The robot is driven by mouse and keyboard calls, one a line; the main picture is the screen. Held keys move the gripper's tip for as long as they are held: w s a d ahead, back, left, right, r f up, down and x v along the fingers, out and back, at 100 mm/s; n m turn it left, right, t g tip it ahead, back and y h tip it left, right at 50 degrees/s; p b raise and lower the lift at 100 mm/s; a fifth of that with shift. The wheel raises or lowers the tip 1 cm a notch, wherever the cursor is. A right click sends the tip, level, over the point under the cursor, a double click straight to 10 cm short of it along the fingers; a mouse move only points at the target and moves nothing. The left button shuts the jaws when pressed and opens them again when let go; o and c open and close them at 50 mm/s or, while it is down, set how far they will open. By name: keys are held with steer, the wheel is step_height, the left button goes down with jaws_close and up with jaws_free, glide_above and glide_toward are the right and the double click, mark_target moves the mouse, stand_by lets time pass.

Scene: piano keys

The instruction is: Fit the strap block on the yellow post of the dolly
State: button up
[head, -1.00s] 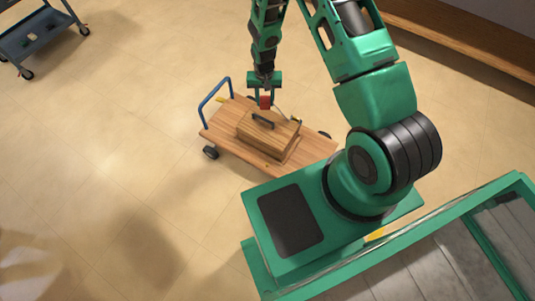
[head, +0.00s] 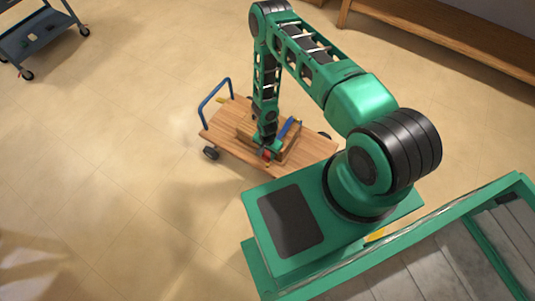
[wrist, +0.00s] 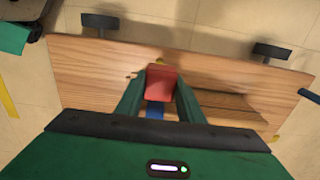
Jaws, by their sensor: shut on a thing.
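My gripper (head: 265,148) is shut on the red strap block (head: 266,154), low over the near side of the dolly. The block (wrist: 161,82) shows between my fingers in the wrist view. A small yellow piece, apparently the post (wrist: 159,60), shows just beyond the block near the board's edge. Whether block and post touch, I cannot tell. The dolly (head: 222,130) has a wooden deck and blue handle.
A blue-grey cart (head: 38,38) stands far off at the upper left. A wooden bench (head: 440,35) runs along the wall at the upper right. Dolly wheels (wrist: 100,22) show past the deck edge. The floor left of the dolly is clear.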

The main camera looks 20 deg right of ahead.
glide_above(267, 164)
steer(key=shift+w+d+f, duration=0.1)
steer(key=shift+d+f, duration=0.05)
steer(key=shift+f, duration=2.25)
steer(key=shift+f, duration=2.25)
steer(key=o, duration=1.6)
steer(key=shift+c, duration=0.2)
steer(key=shift+r, duration=0.1)
steer(key=shift+r, duration=3.4)
